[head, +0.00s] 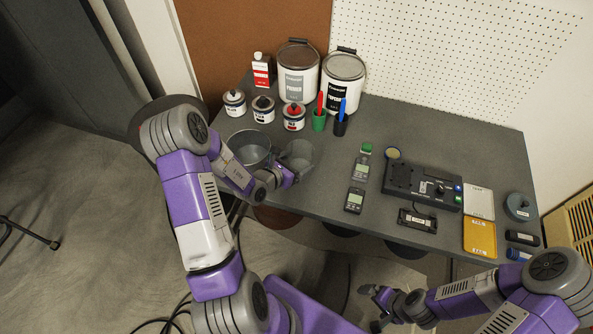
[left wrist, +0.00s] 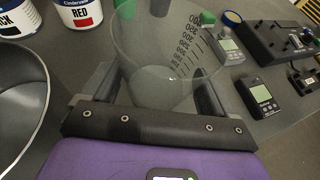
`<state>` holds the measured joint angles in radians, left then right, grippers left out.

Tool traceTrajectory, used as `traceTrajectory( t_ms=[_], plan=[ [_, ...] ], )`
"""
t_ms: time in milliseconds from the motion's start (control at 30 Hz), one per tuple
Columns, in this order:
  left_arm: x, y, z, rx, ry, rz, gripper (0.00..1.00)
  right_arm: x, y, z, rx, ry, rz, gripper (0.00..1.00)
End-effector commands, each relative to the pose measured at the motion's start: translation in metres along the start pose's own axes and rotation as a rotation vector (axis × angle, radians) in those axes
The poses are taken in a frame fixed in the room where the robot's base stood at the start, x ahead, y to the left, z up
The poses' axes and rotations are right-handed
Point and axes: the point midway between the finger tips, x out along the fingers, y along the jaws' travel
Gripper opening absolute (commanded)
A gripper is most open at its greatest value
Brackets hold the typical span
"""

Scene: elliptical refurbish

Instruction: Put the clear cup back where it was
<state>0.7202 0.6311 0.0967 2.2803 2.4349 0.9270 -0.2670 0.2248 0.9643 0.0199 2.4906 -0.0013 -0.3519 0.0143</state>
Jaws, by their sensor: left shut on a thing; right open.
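The clear cup (head: 298,156) is a see-through measuring cup with dark graduation marks. It stands near the left front of the grey table, upright as far as I can tell. My left gripper (head: 285,176) is shut on it, with a finger on each side of the cup (left wrist: 168,60) in the left wrist view. I cannot tell whether the cup's base touches the table. My right gripper (head: 378,306) is open and empty, low in front of the table.
Small paint cans (head: 293,117), a green holder (head: 319,121) and large cans (head: 343,84) are behind. Meters (head: 355,200) and a black device (head: 424,186) lie to the right. Table between cup and meters is clear.

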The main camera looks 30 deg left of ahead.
Motion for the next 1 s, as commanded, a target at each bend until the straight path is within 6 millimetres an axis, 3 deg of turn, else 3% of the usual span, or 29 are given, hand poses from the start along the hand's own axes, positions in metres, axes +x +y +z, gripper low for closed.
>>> traceTrajectory(
  t_ms=[233,633,667,700,1000],
  plan=[
    [0.013,0.0,-0.031,-0.002,0.001,-0.001,0.53,0.011,0.004,-0.001,0.0,0.0,0.0,1.0],
    [0.015,0.0,-0.035,0.0,0.0,-0.001,0.53,0.013,0.005,-0.001,0.0,0.0,0.0,1.0],
    [0.014,0.0,-0.034,0.0,0.0,0.0,0.92,0.013,0.005,-0.001,0.0,0.0,0.0,1.0],
    [0.014,0.0,-0.034,0.0,0.0,0.0,0.98,0.013,0.005,-0.001,0.0,0.0,0.0,1.0],
    [0.013,0.0,-0.031,0.0,0.0,0.0,1.0,0.01,0.004,0.0,0.0,0.0,0.0,1.0]
  ],
)
